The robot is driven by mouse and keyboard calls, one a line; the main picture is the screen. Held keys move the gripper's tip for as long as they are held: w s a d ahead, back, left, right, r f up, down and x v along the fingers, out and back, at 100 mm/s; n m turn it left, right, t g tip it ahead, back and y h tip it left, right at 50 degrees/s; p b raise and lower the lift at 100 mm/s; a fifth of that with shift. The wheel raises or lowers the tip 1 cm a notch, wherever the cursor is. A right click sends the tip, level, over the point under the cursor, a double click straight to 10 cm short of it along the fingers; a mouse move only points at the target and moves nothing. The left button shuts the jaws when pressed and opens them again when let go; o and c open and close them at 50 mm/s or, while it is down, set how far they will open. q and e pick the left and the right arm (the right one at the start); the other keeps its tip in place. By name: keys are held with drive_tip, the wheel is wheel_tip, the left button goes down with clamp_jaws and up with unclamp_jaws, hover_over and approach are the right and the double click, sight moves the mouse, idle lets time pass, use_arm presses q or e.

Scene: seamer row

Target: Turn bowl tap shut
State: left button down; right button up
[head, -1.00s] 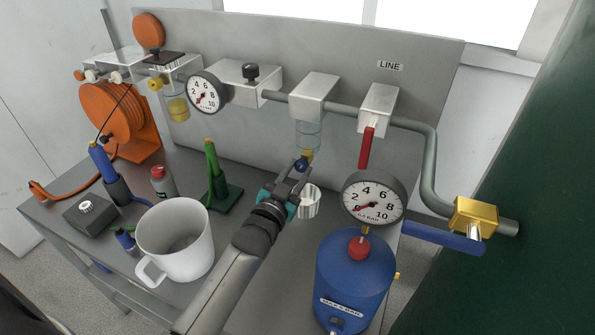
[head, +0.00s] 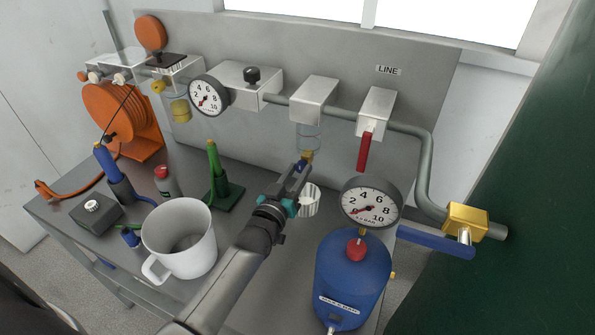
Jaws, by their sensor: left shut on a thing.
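A clear bowl (head: 308,135) hangs under a silver filter housing (head: 314,100) on the pipe along the grey back panel. At its bottom is a brass fitting (head: 307,155) with a small blue tap (head: 302,165). My left gripper (head: 297,177) is shut on the blue tap from below and in front; its fingers hide part of the tap. A striped silver cup (head: 310,200) stands just right of the fingers, partly hidden by the gripper. My right gripper is not in view.
A blue tank (head: 352,275) with a gauge (head: 370,204) stands to the right of my arm. A white mug (head: 180,240) stands to its left, and a green tool in a stand (head: 220,175) behind. A red lever (head: 364,152) hangs right of the bowl.

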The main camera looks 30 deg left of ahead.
use_arm(q)
drive_tip(key=c, duration=0.5)
unclamp_jaws()
drive_tip(key=shift+c, duration=0.2)
drive_tip(key=shift+s, duration=0.1)
drive_tip(key=s, duration=1.5)
drive_tip(key=shift+d+p, duration=0.35)
drive_tip(key=shift+d, duration=0.1)
